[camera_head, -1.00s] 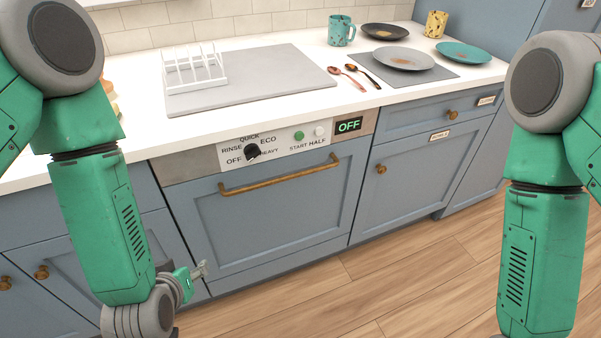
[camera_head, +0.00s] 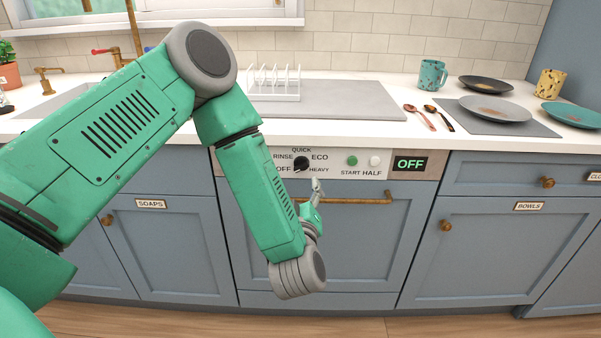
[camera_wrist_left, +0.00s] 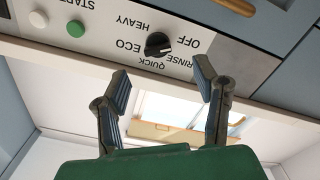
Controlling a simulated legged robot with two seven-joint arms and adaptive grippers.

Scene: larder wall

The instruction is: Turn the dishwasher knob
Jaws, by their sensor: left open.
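The black dishwasher knob (camera_head: 301,163) sits on the pale control panel, ringed by the words OFF, RINSE, QUICK, ECO and HEAVY. In the left wrist view the knob (camera_wrist_left: 158,44) lies ahead of the fingertips, between their lines, with a gap to both. My left gripper (camera_head: 317,187) is just below and right of the knob in the head view, apart from it. In the left wrist view the left gripper (camera_wrist_left: 165,88) is open and empty. The knob's pointer direction is hard to tell. The display (camera_head: 410,163) reads OFF. My right gripper is not in view.
The dishwasher handle (camera_head: 360,199) runs below the panel, close to my left gripper. A green button (camera_head: 352,160) and a white button (camera_head: 375,161) sit right of the knob. A white rack (camera_head: 273,85), plates and spoons stand on the counter above.

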